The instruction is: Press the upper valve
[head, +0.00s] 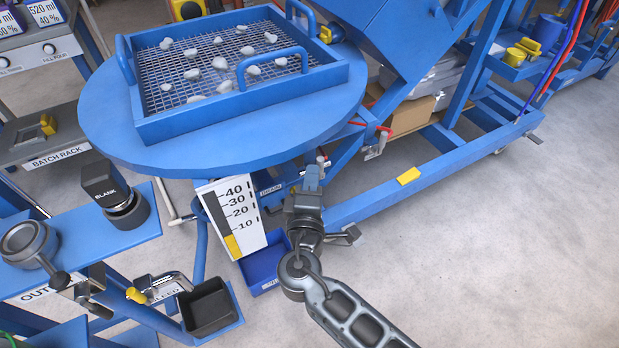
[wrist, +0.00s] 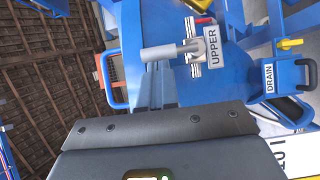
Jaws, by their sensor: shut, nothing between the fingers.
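The upper valve (wrist: 178,49) shows in the wrist view as a grey cylindrical handle on a bright metal fitting with a bit of red. Its "UPPER" label (wrist: 212,47) is just to the right. In the head view, a small grey piece just beyond my gripper may be this valve, but it is mostly hidden. My gripper (head: 312,172) is shut and empty below the round blue table. In the wrist view, my fingertips (wrist: 158,68) lie just below the handle and overlap its lower edge. I cannot tell whether they touch it.
The round blue table (head: 105,110) bears a mesh tray of pale lumps. A "DRAIN" label (wrist: 269,77) is right of the valve. A scale board (head: 232,215) and blue bin (head: 265,268) stand left of my gripper. Open floor (head: 480,260) lies to the right.

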